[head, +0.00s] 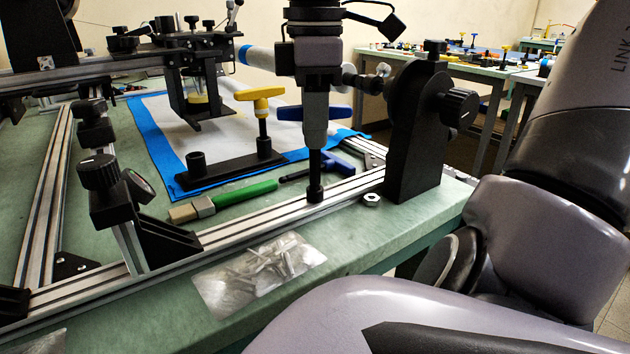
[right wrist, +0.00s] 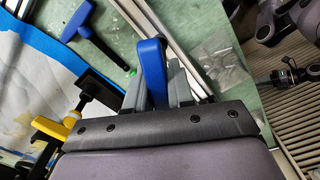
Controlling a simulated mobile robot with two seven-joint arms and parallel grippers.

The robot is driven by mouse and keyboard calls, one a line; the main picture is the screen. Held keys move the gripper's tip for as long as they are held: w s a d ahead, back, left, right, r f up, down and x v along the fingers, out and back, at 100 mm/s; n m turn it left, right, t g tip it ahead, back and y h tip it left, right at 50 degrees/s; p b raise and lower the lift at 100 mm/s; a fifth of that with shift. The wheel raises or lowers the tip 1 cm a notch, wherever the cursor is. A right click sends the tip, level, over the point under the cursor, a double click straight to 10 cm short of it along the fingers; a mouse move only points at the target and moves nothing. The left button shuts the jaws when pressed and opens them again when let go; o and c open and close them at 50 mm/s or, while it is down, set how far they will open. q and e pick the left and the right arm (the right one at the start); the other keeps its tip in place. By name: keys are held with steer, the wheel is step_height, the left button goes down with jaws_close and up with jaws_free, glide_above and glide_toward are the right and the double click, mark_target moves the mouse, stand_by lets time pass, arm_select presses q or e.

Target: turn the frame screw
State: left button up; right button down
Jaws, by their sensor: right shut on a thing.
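My right gripper (head: 315,112) points down over the near aluminium frame rail (head: 265,220) in the head view. Its grey fingers are shut on a blue T-handle tool (head: 288,113), whose black shaft runs straight down. The shaft's lower end meets a dark round fitting (head: 316,191) on the rail. The screw itself is hidden there. In the right wrist view the blue handle (right wrist: 152,65) lies between the fingers (right wrist: 154,92). My left gripper is not in view.
A yellow T-handle (head: 260,94) stands in a black holder (head: 230,172). A second blue-handled tool (head: 338,160) and a green-handled brush (head: 240,194) lie behind the rail. A black bracket with a knob (head: 415,130) stands close right. A nut (head: 372,200) and screw bag (head: 262,268) lie in front.

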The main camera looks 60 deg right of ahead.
steer(key=shift+r, duration=0.1)
stand_by(0.3)
steer(key=shift+r+p, duration=2.05)
steer(key=shift+r, duration=0.15)
